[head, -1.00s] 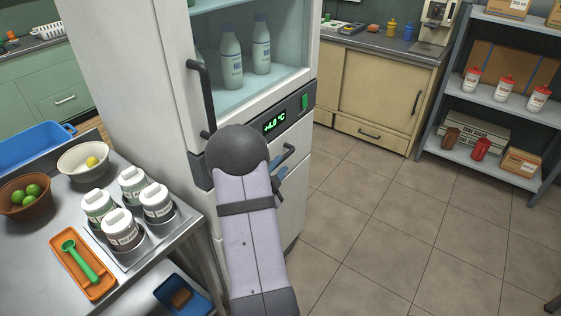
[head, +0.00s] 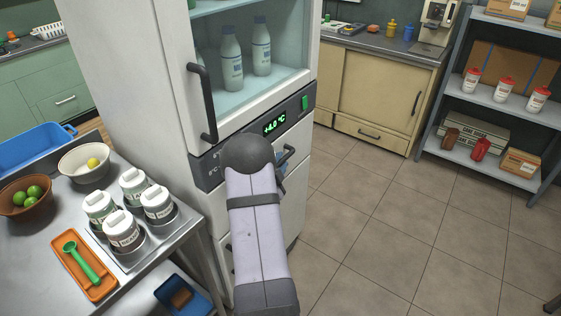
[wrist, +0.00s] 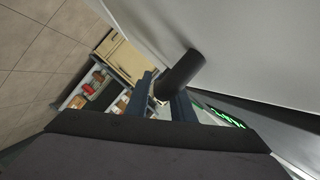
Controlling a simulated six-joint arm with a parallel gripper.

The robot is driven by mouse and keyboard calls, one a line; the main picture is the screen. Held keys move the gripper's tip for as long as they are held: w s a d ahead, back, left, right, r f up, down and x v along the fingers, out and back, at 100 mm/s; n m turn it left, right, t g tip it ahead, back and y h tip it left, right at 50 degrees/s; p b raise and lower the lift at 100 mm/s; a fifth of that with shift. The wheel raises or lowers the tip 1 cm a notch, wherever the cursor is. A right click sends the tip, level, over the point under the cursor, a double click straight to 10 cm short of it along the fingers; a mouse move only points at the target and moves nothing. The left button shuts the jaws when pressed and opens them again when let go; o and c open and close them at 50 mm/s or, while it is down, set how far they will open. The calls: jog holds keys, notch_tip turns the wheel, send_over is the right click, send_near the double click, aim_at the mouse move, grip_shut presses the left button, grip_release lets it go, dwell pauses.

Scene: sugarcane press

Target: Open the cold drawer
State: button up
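The cold cabinet is a tall white fridge (head: 130,100) with a glass door above and a dark panel reading +4.0 °C (head: 274,127). Below that panel is a white drawer front (head: 294,196) with a dark bar handle (head: 289,153). The drawer looks closed. My gripper (head: 281,172) is at this handle, mostly hidden behind my arm in the head view. In the wrist view, my gripper's two blue fingers (wrist: 163,98) stand apart, with the dark handle (wrist: 182,72) reaching between their tips. Whether they touch it is not clear.
A steel table (head: 40,250) with tubs, bowls and an orange tray (head: 84,266) stands at the left, close to the fridge. The glass door's handle (head: 203,102) juts out above my arm. The tiled floor (head: 380,220) to the right is clear up to the grey shelf (head: 492,165).

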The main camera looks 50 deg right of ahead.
jog(key=shift+w+d, duration=0.1)
jog(key=shift+d, duration=0.15)
grip_shut()
jog(key=s+b, duration=0.4)
jog(key=s, duration=2.2)
jog(key=shift+s, duration=0.4)
grip_release()
